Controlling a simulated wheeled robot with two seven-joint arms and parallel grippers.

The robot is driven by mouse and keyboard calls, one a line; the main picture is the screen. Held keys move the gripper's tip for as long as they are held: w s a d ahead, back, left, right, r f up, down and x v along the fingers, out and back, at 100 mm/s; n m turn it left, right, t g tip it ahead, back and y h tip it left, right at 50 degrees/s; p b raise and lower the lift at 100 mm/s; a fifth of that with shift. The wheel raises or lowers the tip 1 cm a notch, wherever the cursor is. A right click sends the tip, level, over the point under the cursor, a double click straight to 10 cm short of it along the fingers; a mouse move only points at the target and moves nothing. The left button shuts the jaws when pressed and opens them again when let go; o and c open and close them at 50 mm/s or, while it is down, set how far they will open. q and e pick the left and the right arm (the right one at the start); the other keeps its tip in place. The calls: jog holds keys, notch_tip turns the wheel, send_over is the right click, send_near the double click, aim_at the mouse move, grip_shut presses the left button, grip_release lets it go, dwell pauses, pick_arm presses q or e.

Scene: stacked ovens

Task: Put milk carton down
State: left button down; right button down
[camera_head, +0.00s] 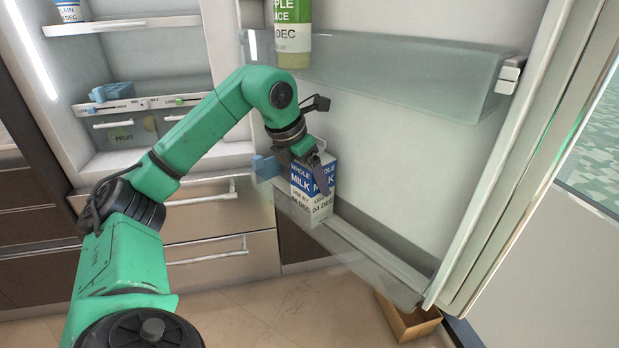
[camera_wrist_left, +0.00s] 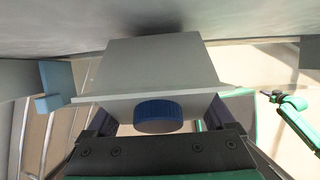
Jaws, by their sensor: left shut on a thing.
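The milk carton (camera_head: 312,186) is white and blue, labelled whole milk, and stands about upright at the lower shelf of the open fridge door (camera_head: 375,245). My left gripper (camera_head: 318,172) is shut on its upper part from above. Its lower end is at the clear front rail; I cannot tell whether it touches the shelf floor. In the left wrist view the carton's pale top (camera_wrist_left: 155,68) and blue cap (camera_wrist_left: 158,116) show between the fingers. A green arm, seemingly my right one, shows at the right of that view; its gripper (camera_wrist_left: 270,96) is too small to read.
A small blue thing (camera_head: 266,166) sits beside the carton, also in the left wrist view (camera_wrist_left: 55,85). An apple juice container (camera_head: 292,35) is on the upper door shelf (camera_head: 400,78). The lower shelf right of the carton is clear. An open box (camera_head: 408,322) lies on the floor.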

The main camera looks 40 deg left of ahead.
aim_at(300, 182)
pick_arm(q)
grip_release()
pick_arm(e)
jog(key=shift+w, duration=0.1)
pick_arm(q)
jog(key=shift+r, duration=0.3)
jog(key=p+v, duration=0.1)
jog(key=v, duration=0.1)
jog(key=shift+s+r, duration=0.2)
jog(key=shift+r, duration=0.1)
jog(key=shift+s+a+f+b, duration=0.1)
jog(key=shift+s+f+b, duration=0.05)
jog(key=shift+s+b, duration=0.4)
jog(key=shift+s+a+f+b, duration=0.1)
jog(key=shift+s+f+b, duration=0.1)
jog(key=shift+s+b, duration=0.4)
jog(key=s+b, duration=0.7)
jog(key=s, duration=0.2)
jog(key=shift+s+a+r, duration=0.25)
jog(key=shift+s+a, duration=0.1)
jog(key=shift+a, duration=0.15)
pick_arm(e)
jog(key=w+a+r, duration=0.2)
jog(key=w+r, duration=0.2)
jog(key=r, duration=0.3)
jog(key=w+a+r, duration=0.2)
jog(key=w+r, duration=0.2)
jog(key=r, duration=0.3)
jog(key=shift+w+r+y, duration=0.3)
jog(key=shift+w+r, duration=0.05)
